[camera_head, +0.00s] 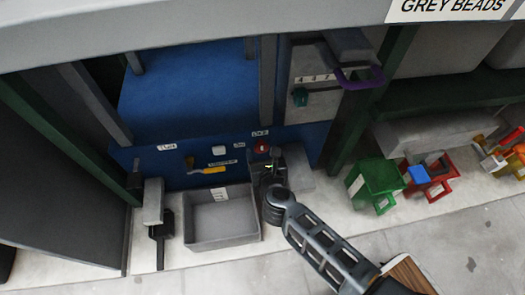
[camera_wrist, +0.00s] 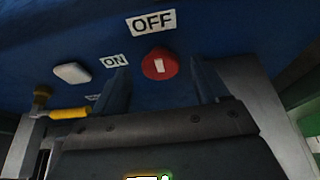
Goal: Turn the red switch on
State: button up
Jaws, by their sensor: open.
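The red switch (camera_wrist: 158,64) is a round red knob on the blue panel, with a white bar standing nearly upright on its face. The OFF label (camera_wrist: 152,22) is above it, and the bar's upper end points roughly that way. The ON label (camera_wrist: 114,61) is to its left. In the head view the red switch (camera_head: 262,147) shows just above my gripper (camera_head: 270,164). In the wrist view my gripper (camera_wrist: 161,84) is open, with one finger at each side of the switch's lower part. Nothing is held. I cannot tell whether the fingers touch the switch.
A white button (camera_head: 219,150) and a yellow handle (camera_head: 208,170) are on the panel left of the switch. A grey bin (camera_head: 222,242) stands below. Green (camera_head: 377,184) and red (camera_head: 432,187) containers are at right, beyond a green post. The floor in front is clear.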

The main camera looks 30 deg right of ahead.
jog(key=shift+b+x, duration=0.3)
jog(key=shift+x, duration=0.85)
jog(key=c, duration=1)
